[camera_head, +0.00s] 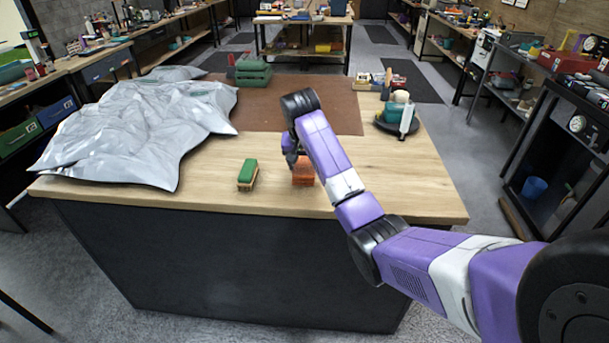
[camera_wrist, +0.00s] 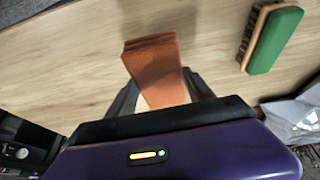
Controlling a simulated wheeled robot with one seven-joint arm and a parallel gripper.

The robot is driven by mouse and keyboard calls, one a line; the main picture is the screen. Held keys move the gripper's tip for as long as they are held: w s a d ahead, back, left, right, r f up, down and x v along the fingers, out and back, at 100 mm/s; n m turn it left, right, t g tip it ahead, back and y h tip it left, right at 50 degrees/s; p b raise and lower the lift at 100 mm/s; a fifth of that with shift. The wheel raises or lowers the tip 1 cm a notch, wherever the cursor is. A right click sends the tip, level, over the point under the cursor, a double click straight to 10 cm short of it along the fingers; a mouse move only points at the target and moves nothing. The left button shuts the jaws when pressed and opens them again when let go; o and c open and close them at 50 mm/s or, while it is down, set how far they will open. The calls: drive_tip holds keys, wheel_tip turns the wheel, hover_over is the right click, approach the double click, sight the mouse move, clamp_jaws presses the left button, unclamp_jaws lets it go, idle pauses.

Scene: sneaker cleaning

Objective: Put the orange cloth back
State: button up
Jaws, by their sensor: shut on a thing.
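The orange cloth (camera_head: 303,172) is a small folded piece at the front middle of the wooden table. It shows in the wrist view (camera_wrist: 155,68) between the two dark fingers of my gripper (camera_wrist: 162,100). My gripper is shut on the cloth. In the head view the gripper is mostly hidden behind my purple arm. I cannot tell whether the cloth touches the tabletop or is just above it.
A green-backed brush (camera_head: 248,174) lies left of the cloth; it also shows in the wrist view (camera_wrist: 273,38). A crumpled silver sheet (camera_head: 140,125) covers the table's left. A brown mat (camera_head: 275,115) and a dark round tray (camera_head: 385,126) with items lie farther back. Bare wood (camera_head: 400,185) is clear at right.

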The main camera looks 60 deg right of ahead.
drive_tip(key=shift+f, duration=2.2)
drive_tip(key=o, duration=1.5)
drive_tip(key=v, duration=1.2)
drive_tip(key=shift+s, duration=0.1)
